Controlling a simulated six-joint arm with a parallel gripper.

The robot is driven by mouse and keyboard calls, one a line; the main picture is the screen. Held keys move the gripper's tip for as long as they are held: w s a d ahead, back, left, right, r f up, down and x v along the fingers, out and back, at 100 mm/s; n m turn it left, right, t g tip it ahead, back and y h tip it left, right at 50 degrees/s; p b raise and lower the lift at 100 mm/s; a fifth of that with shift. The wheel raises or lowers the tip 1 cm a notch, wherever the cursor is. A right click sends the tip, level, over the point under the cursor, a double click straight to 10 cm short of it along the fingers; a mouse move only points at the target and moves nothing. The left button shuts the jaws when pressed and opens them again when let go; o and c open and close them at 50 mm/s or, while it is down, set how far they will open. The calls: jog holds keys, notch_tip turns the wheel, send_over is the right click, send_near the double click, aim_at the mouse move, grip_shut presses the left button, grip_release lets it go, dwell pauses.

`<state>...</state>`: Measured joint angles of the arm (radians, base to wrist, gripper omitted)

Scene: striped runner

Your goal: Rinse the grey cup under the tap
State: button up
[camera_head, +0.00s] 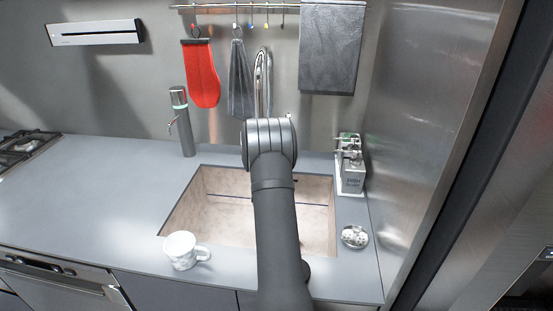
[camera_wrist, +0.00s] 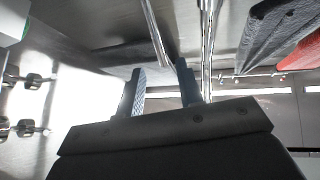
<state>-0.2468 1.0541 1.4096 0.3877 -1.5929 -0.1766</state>
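A pale grey-white marbled cup (camera_head: 182,251) stands upright on the counter at the front-left edge of the sink (camera_head: 185,205), handle to the right. The chrome tap (camera_head: 262,75) rises behind the sink, its lower part hidden by my arm in the head view. In the wrist view two chrome tubes of the tap (camera_wrist: 208,45) run close to my gripper (camera_wrist: 163,88). Its two fingers are apart with no held object visible between them. One tube ends near the gap; I cannot tell whether it touches a finger. My gripper is hidden behind my arm in the head view.
A dark post with a green ring (camera_head: 180,125) stands behind the sink's left corner. Dispensers (camera_head: 351,170) and a small dish (camera_head: 355,237) stand right of the sink. A red mitt (camera_head: 202,75) and grey cloths (camera_head: 330,50) hang behind. The left counter (camera_head: 90,190) is clear.

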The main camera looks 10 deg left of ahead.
jog(key=v, duration=0.7)
jog(key=shift+s+f, duration=0.2)
jog(key=shift+s, duration=0.1)
jog(key=x, duration=1.7)
jog(key=shift+w+r, duration=0.15)
jog(key=shift+w, duration=0.1)
jog(key=shift+a, duration=0.1)
